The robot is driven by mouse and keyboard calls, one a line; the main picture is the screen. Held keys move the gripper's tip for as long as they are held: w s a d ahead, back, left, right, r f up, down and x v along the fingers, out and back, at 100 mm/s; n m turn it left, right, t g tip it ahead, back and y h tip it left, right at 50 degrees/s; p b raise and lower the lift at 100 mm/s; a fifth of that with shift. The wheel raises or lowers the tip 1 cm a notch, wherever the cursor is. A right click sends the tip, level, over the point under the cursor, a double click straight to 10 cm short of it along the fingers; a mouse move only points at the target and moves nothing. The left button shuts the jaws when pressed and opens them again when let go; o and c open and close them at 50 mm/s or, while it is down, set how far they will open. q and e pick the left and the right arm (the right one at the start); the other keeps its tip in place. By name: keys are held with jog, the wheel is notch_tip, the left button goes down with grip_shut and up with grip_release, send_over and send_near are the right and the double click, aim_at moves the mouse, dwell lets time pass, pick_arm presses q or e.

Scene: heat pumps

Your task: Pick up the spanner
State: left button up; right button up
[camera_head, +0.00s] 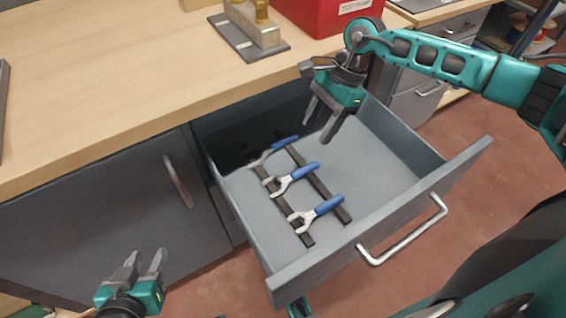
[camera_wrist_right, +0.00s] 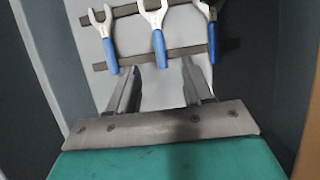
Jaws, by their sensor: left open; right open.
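Three spanners with silver heads and blue handles lie side by side in an open grey drawer, across two dark rails. In the head view they are the front spanner (camera_head: 318,212), the middle spanner (camera_head: 292,178) and the back spanner (camera_head: 273,149). They also show in the right wrist view as a left spanner (camera_wrist_right: 108,42), a middle spanner (camera_wrist_right: 158,45) and a partly cut-off right spanner (camera_wrist_right: 211,35). My right gripper (camera_head: 321,122) is open and empty above the back of the drawer, apart from the spanners. My left gripper (camera_head: 146,262) is open and empty, outside the drawer at lower left.
The drawer (camera_head: 385,212) has raised walls and a metal handle (camera_head: 403,232) on its front. The wooden worktop (camera_head: 120,85) overhangs the drawer's back. A red box (camera_head: 318,14) and a brass fixture on a dark plate (camera_head: 248,38) stand on it. A closed cabinet with a handle (camera_head: 177,181) is at left.

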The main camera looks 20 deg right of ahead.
send_near(296, 173)
jog(key=x, duration=0.1)
jog(key=b+x, duration=0.1)
jog(key=shift+w+a+f, duration=0.1)
jog(key=shift+w+f, duration=0.1)
jog(key=shift+f, duration=0.2)
jog(key=x, duration=0.5)
jog(key=shift+s+a+f+b, duration=0.1)
jog(key=shift+s+b, duration=0.15)
jog(key=shift+b, duration=0.1)
jog(key=shift+a+f, duration=0.1)
jog(key=shift+f, duration=0.15)
pick_arm(q)
notch_tip(296, 173, down, 2)
jog(key=shift+s, duration=0.1)
pick_arm(e)
jog(key=shift+c, duration=0.4)
jog(key=c, duration=0.8)
pick_arm(q)
jog(key=shift+s+a+f, duration=0.1)
jog(key=shift+s+f, duration=0.05)
pick_arm(e)
grip_shut()
jog(key=shift+r, duration=0.1)
